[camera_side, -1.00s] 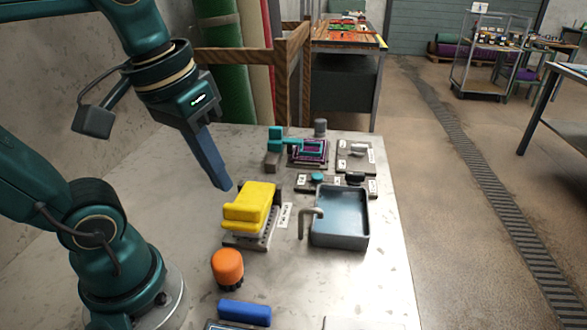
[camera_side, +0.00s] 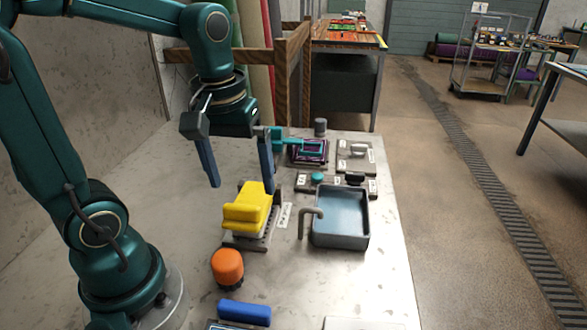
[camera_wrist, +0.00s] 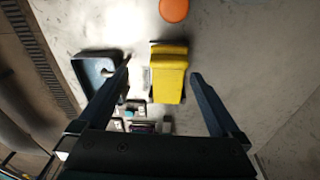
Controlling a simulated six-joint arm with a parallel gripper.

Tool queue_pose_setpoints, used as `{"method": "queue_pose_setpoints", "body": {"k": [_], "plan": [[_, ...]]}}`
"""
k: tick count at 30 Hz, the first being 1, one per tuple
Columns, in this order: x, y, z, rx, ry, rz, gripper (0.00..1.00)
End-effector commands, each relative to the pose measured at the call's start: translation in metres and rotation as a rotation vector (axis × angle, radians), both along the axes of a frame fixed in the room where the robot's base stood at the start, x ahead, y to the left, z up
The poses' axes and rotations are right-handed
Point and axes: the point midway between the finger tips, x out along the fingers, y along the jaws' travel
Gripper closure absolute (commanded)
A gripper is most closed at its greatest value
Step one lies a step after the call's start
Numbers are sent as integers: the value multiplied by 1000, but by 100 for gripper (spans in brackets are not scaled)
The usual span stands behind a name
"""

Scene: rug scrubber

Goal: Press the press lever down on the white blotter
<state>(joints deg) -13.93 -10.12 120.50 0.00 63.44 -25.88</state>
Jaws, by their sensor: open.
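A teal lever-like arm (camera_side: 300,143) reaches over a small purple-edged pad (camera_side: 308,158) near the table's far end. I take it for the press lever, but no white blotter can be made out under it. In the wrist view the purple pad (camera_wrist: 143,127) is small and partly hidden by my gripper body. My gripper (camera_side: 240,186) is open and empty, pointing down.
The yellow block (camera_side: 248,206) stands on a grey slotted base. A blue-grey basin (camera_side: 340,240) with a grey tap (camera_side: 304,222) is to its right. An orange knob (camera_side: 227,266) and a blue bar (camera_side: 244,312) lie nearer the camera. Table is clear at left.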

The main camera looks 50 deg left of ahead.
Motion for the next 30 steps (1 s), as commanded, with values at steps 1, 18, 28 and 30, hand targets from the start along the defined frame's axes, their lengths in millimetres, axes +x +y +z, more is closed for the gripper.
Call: {"method": "queue_pose_setpoints", "body": {"k": [1,18,28,30], "plan": [[3,6,-6,-10,37,35,0],[3,18,-57,-32,109,92,0],[3,18,-71,-31,103,91,0],[4,18,-71,-31,103,91,0]]}}
